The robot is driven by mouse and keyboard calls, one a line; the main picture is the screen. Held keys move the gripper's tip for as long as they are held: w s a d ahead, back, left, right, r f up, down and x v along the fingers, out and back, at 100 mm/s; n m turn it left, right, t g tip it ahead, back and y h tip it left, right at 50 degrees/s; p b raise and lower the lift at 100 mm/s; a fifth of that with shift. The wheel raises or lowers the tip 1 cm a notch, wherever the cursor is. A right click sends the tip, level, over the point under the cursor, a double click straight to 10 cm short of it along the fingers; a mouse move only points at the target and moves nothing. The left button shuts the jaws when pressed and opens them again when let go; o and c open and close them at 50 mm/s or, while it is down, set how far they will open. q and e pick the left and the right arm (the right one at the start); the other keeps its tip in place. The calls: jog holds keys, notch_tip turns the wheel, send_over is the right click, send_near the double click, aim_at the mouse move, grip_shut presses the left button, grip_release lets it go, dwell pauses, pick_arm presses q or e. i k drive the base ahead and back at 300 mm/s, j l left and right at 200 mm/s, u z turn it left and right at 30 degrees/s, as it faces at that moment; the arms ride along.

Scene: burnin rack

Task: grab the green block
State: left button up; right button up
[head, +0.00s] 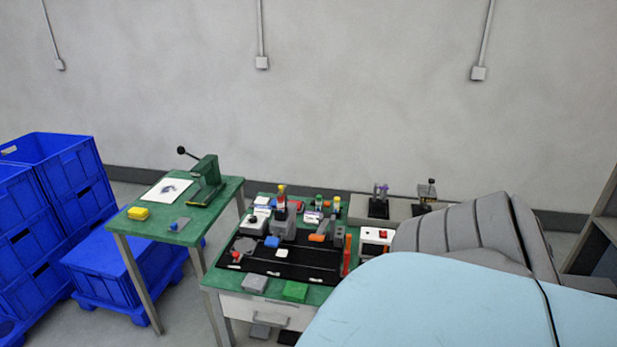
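A green block (295,291) lies flat near the front edge of the green-topped workbench (222,276). A grey block (255,284) lies just to its left, with a small gap between them. Neither of my grippers shows in the head view. A large light-blue and grey shape fills the lower right and comes close to the bench's right front side.
A black mat (300,262) with several small parts lies behind the green block. A yellow block (138,213) and a green press (206,182) are on the left table (222,193). Blue crates (70,185) are stacked at far left.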

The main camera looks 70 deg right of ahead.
aim_at(297, 292)
jog(key=z, duration=1.8)
jog(key=i+j, duration=0.25)
jog(key=i+j+z, duration=0.15)
jog(key=j, duration=0.3)
jog(key=i+j, duration=0.25)
jog(key=i+j+z, duration=0.1)
jog(key=i+j, duration=0.15)
jog(key=j, duration=0.2)
jog(key=i+j+z, duration=0.1)
jog(key=j, duration=0.3)
jog(key=i, duration=0.1)
